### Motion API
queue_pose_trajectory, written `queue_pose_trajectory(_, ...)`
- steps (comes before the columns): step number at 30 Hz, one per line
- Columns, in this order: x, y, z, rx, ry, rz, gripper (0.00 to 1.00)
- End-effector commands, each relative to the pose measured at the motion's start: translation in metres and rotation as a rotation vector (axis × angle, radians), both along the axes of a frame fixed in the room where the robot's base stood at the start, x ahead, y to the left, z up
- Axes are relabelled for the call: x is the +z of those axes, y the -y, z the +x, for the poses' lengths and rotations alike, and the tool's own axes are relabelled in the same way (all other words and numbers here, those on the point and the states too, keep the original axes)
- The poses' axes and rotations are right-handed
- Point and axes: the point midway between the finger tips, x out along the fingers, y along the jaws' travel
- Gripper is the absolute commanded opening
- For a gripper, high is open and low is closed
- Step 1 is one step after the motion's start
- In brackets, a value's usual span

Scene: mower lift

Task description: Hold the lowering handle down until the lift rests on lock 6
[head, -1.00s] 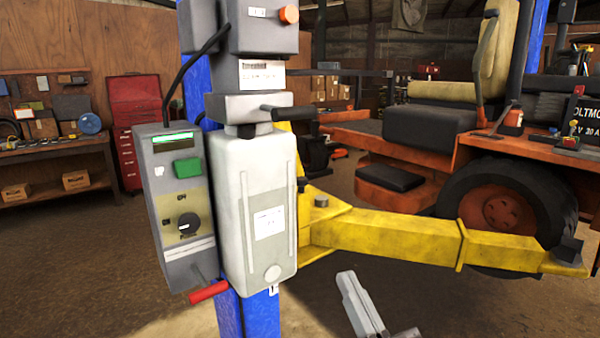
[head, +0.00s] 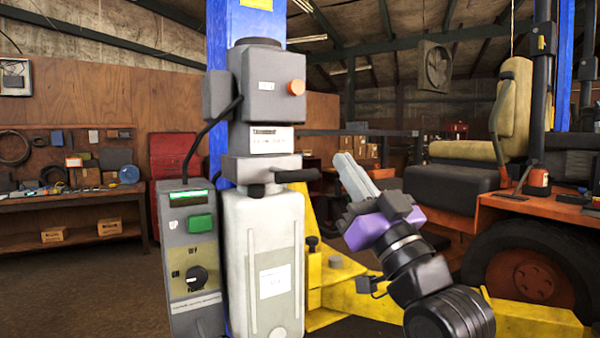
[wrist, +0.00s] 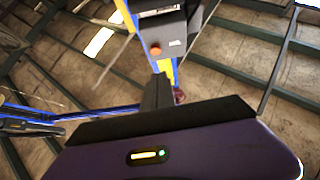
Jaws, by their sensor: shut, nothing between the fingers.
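The lift's grey power unit stands on the blue post in the head view. A black handle (head: 292,175), which looks like the lowering handle, sticks out to the right from the grey block (head: 262,166) above the white tank (head: 264,262). It looks about level. My gripper (head: 347,160) is to the right of the handle, apart from it in the picture, shut and empty, pointing up and slightly left. In the wrist view my shut fingers (wrist: 157,90) point toward the unit's upper box (wrist: 172,32). The orange mower (head: 520,205) is at the right. Its lock position cannot be read.
A yellow lift arm (head: 335,290) runs low behind my arm. A workbench (head: 75,205) and red cabinet (head: 175,165) are farther back on the left.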

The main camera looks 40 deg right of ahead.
Motion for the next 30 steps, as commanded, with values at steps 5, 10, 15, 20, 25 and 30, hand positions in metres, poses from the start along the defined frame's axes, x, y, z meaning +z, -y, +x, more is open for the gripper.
queue_pose_trajectory(5, -0.021, -0.003, 0.018, 0.033, -0.106, 0.035, 0.00)
queue_pose_trajectory(10, -0.026, -0.002, 0.022, 0.036, -0.130, 0.043, 0.00)
queue_pose_trajectory(15, -0.026, -0.002, 0.022, 0.035, -0.129, 0.043, 0.00)
queue_pose_trajectory(20, -0.024, -0.001, 0.025, 0.036, -0.128, 0.043, 0.00)
queue_pose_trajectory(25, -0.011, 0.003, 0.042, 0.037, -0.129, 0.042, 0.00)
queue_pose_trajectory(30, 0.007, 0.011, 0.068, 0.035, -0.128, 0.042, 0.00)
